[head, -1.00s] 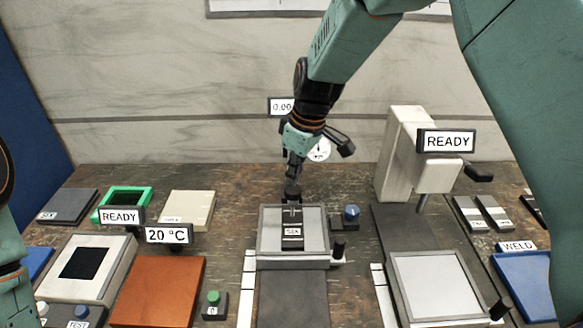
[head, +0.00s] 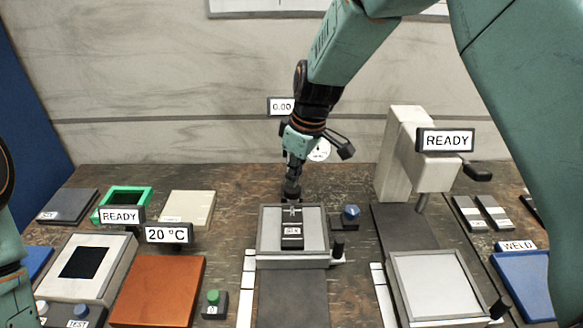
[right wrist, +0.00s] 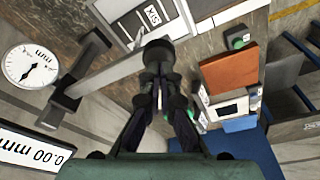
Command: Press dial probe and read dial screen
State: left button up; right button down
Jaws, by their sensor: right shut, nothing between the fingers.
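The dial gauge (head: 319,150) has a round white face, partly behind my right gripper (head: 291,194) in the head view. Its face (right wrist: 30,66) shows large in the right wrist view, marked mm. The dial screen (right wrist: 30,151) reads 0.00 mm there, and the same screen (head: 281,106) is partly covered by my arm in the head view. My right gripper (right wrist: 160,62) is shut and empty, pointing down just behind a small dark labelled block (head: 291,237) on the central stage. I cannot tell whether it touches the probe, whose tip I cannot make out. My left gripper is out of view.
The central stage (head: 262,236) has a blue knob (head: 351,212) at its right. A pale press-like machine (head: 395,165) with a READY sign (head: 445,140) stands at the right. An orange plate (head: 157,292) and a green-framed tray (head: 123,199) lie left.

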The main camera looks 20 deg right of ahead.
aim_at(295, 190)
jog(key=shift+b+x, duration=0.3)
jog(key=shift+x, duration=0.5)
jog(key=shift+s+f, duration=0.1)
jog(key=shift+f, duration=0.35)
jog(key=shift+d+f+b, duration=0.1)
jog(key=shift+f+b, duration=0.55)
jog(key=shift+f, duration=0.1)
jog(key=shift+f+b, duration=0.3)
jog(key=shift+f, duration=0.2)
jog(key=shift+s, duration=0.1)
jog(key=shift+f, duration=0.15)
